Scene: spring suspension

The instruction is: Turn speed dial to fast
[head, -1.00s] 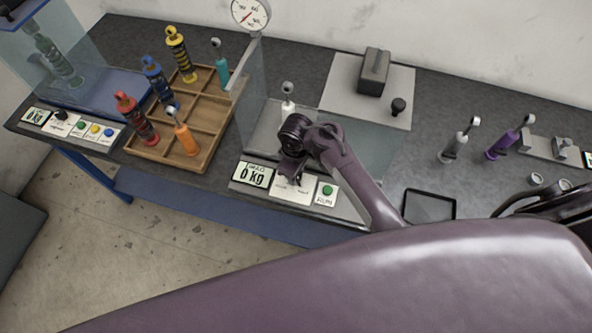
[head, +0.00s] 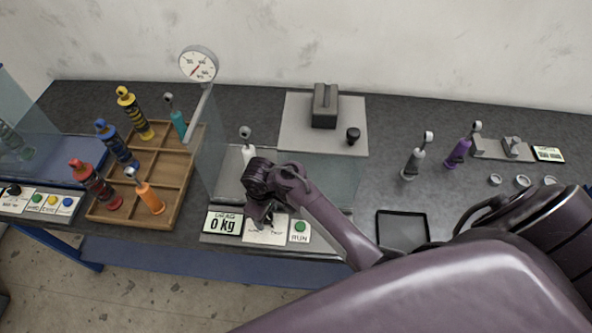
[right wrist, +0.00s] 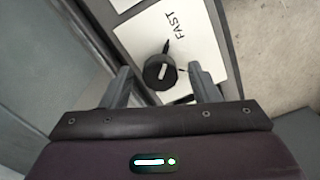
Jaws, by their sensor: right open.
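The black speed dial (right wrist: 156,74) has a pale mark on top and sits on a white panel (right wrist: 200,45) with the word FAST printed near its far end. A dark pointed shape extends from the dial toward that word. My right gripper (right wrist: 162,84) is open, with one finger on each side of the dial; I cannot tell whether they touch it. In the head view, my right gripper (head: 262,218) is over the white panel (head: 262,237) and hides the dial. My left gripper is not in view.
A DRAG 0 kg display (head: 223,223) is left of the panel, and a green RUN button (head: 300,227) is right. A clear guard (head: 207,150) and round gauge (head: 198,64) stand behind. A wooden tray (head: 172,195) holds several shock absorbers. A black tray (head: 402,228) lies right.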

